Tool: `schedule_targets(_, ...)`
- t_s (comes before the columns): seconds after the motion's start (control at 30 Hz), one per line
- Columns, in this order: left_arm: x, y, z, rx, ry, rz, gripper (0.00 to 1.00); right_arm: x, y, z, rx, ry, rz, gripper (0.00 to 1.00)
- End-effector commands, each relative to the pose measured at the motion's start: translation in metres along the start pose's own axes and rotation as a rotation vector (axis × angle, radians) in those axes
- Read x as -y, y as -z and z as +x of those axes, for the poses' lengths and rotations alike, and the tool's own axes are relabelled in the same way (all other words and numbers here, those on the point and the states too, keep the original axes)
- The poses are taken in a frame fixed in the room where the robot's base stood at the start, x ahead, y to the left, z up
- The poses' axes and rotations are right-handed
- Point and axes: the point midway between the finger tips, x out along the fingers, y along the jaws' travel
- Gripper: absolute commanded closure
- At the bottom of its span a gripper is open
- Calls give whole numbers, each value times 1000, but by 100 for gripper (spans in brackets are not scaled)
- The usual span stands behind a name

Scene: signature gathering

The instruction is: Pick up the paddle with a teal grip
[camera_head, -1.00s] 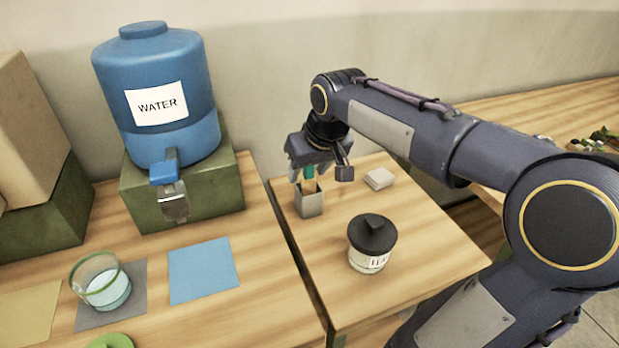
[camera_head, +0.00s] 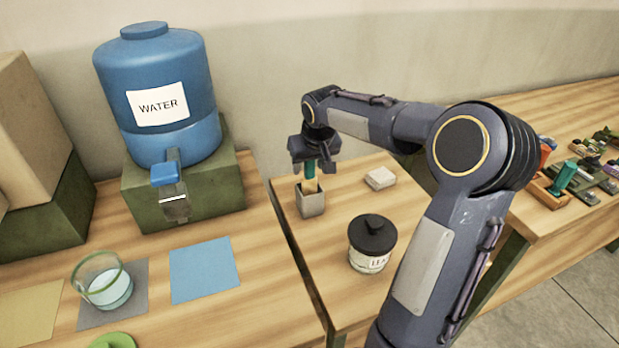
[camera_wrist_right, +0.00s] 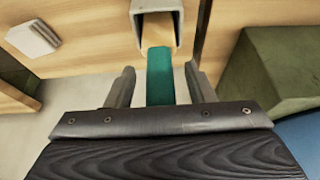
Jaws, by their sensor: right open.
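The paddle stands in a small grey square holder (camera_head: 311,203) on the side table. Its teal grip (camera_head: 309,168) points up, and its pale wooden part (camera_head: 309,187) goes down into the holder, which hides the lower end. My right gripper (camera_head: 312,166) is above the holder, with its fingers open on either side of the teal grip. In the right wrist view the teal grip (camera_wrist_right: 160,76) lies between the two spread fingers, with a visible gap to each. The holder's mouth (camera_wrist_right: 157,6) is just beyond. My left gripper is not in view.
A lidded jar (camera_head: 371,245) and a small white block (camera_head: 380,178) stand on the same table. Left are a blue water dispenser (camera_head: 160,80) and a glass bowl (camera_head: 104,283).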

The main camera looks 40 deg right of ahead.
Motion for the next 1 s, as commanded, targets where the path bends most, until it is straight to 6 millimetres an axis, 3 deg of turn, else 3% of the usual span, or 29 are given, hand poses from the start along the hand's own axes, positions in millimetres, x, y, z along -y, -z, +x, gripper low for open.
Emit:
schedule_targets(0.17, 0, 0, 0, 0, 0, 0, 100, 0, 0, 0, -1, 0, 0, 51)
schedule_targets(0.53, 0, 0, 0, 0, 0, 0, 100, 0, 0, 0, -1, 0, 0, 98)
schedule_targets(0.83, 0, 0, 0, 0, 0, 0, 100, 0, 3, -5, -4, 0, 0, 100)
schedule_targets(1.0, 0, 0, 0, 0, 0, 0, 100, 0, 13, -30, -8, -1, 1, 100)
